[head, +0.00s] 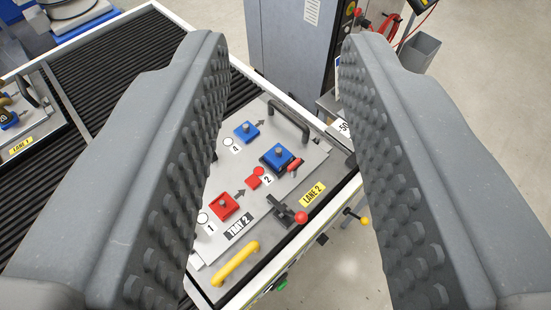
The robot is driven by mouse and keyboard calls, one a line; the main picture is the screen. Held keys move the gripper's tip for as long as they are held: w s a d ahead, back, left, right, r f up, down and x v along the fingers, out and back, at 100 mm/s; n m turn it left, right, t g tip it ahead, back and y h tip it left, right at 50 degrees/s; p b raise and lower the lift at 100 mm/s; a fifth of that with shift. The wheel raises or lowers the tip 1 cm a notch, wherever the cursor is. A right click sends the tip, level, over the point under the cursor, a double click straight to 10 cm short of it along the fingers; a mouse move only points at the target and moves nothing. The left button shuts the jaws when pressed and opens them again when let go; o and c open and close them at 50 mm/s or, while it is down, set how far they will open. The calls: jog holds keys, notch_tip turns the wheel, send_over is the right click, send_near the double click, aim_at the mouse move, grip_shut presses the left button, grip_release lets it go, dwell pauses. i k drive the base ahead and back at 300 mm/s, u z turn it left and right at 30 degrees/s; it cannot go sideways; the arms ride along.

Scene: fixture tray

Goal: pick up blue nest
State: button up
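My gripper (286,45) is open and empty, its two grey studded fingers spread wide on either side of the view. Between them, further off, is a light grey fixture tray (308,165) marked "TRAY 2" and "LANE 2". Neither is touched by the gripper.
A red block with a knob (224,207) sits near label 1. The tray has a black handle (290,119), a yellow handle (236,263) and a red-knobbed clamp (299,217). A grey cabinet (290,60) stands behind. Another tray (30,123) lies at left.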

aim_at(278, 157)
jog(key=u, duration=1.7)
jog(key=k, duration=1)
jog(key=z, duration=0.9)
jog(key=i, duration=1)
jog(key=u, duration=0.05)
